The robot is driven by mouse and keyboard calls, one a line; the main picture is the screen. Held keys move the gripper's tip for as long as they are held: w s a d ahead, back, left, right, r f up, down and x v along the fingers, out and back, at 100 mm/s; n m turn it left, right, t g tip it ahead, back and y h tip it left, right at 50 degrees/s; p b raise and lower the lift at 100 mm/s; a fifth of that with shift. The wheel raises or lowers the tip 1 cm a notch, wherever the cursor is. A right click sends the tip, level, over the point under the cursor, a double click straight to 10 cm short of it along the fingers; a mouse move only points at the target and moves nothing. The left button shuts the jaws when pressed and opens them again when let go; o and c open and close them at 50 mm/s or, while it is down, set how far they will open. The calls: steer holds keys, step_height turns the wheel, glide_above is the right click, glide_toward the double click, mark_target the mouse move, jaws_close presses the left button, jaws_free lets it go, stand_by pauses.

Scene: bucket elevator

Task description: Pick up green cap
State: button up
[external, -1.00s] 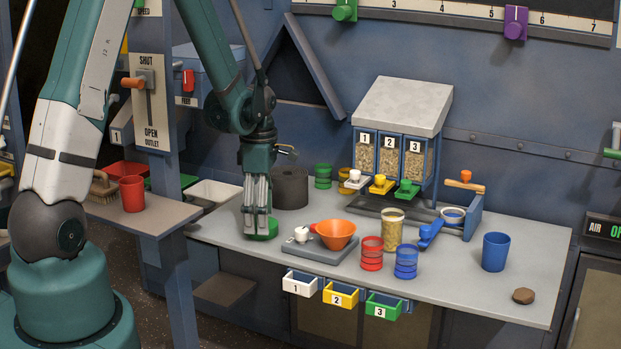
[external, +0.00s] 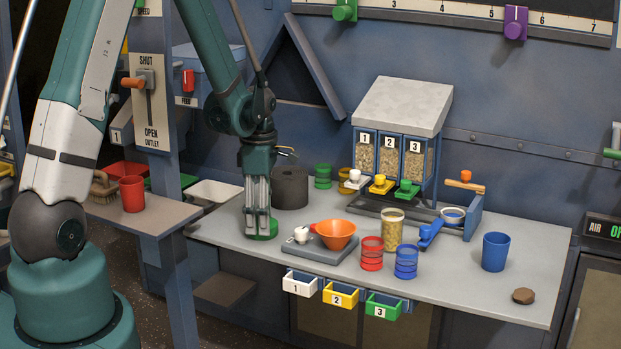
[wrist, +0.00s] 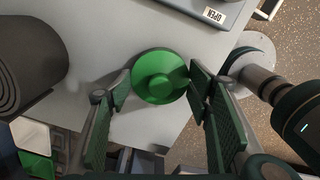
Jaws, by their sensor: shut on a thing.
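The green cap (external: 264,230) is at the left end of the grey workbench, under my gripper (external: 259,226). In the wrist view the cap (wrist: 158,77) is a round green disc with a raised knob in its middle. The two fingers of my gripper (wrist: 157,85) are closed on opposite sides of its rim. The cap appears to be at bench height; I cannot tell whether it touches the surface. My fingers hide part of the cap in the external view.
A dark roll (external: 290,188) stands just behind my gripper. A scale with an orange bowl (external: 335,234) sits to the right. Beyond it are a red jar (external: 371,254), a blue jar (external: 406,261) and a tall grain-filled jar (external: 392,231). The bench's right front is mostly clear.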

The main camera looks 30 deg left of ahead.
steer(key=shift+r, duration=0.2)
steer(key=shift+r+p, duration=0.8)
steer(key=shift+r, duration=4.05)
steer(key=shift+w, duration=0.1)
